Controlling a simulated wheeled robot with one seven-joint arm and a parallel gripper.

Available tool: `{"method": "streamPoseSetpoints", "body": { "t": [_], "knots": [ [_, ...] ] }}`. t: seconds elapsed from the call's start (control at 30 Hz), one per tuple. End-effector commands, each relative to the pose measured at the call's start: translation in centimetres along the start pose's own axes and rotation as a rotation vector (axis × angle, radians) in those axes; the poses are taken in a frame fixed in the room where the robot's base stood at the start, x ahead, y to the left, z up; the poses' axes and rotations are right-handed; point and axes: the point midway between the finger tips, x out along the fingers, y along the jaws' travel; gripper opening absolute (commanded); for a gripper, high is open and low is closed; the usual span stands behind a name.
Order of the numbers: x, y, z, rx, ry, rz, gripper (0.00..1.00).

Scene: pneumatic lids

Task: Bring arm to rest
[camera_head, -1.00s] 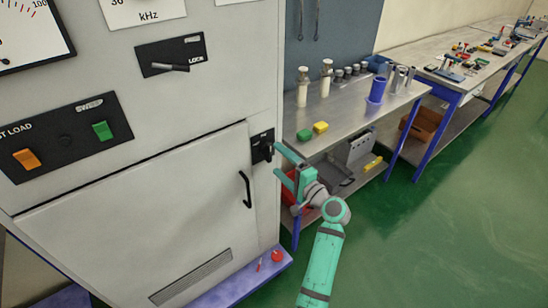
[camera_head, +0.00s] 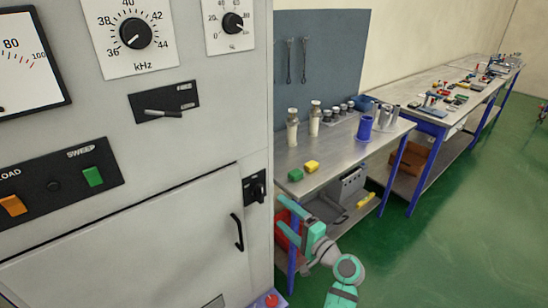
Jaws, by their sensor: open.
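My gripper (camera_head: 286,221) is teal and shows in the lower middle of the head view. Its two fingers point left and up and are spread apart with nothing between them. It hangs in front of the workbench's lower part, right of the grey cabinet (camera_head: 130,240), and I see no contact with either. My arm (camera_head: 347,275) runs from the gripper down to the bottom edge of the picture, where the rest of it is cut off.
The cabinet has a black latch (camera_head: 254,188) and a door handle (camera_head: 238,232) near the gripper. Green floor (camera_head: 460,235) is open at the right.

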Motion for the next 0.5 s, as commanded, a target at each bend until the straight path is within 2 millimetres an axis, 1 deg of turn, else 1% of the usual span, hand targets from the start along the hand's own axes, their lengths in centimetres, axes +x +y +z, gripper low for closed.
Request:
{"method": "streamPoseSetpoints", "body": {
  "t": [0.07,0.17,0.27,0.3,0.37,0.4,0.5],
  "knots": [
    [-0.1,0.6,0.2,-0.001,0.006,0.006,0.84],
    [-0.5,2.7,0.9,-0.01,0.034,0.033,0.84],
    [-1.4,6.4,2.1,-0.034,0.085,0.081,0.84],
    [-1.9,8.0,2.7,-0.05,0.111,0.104,0.84],
    [-2.9,10.5,3.7,-0.077,0.15,0.142,0.84],
    [-3.6,12.1,4.4,-0.097,0.173,0.167,0.84],
    [-5.7,15.5,6.3,-0.153,0.229,0.228,0.84]
  ]
}}
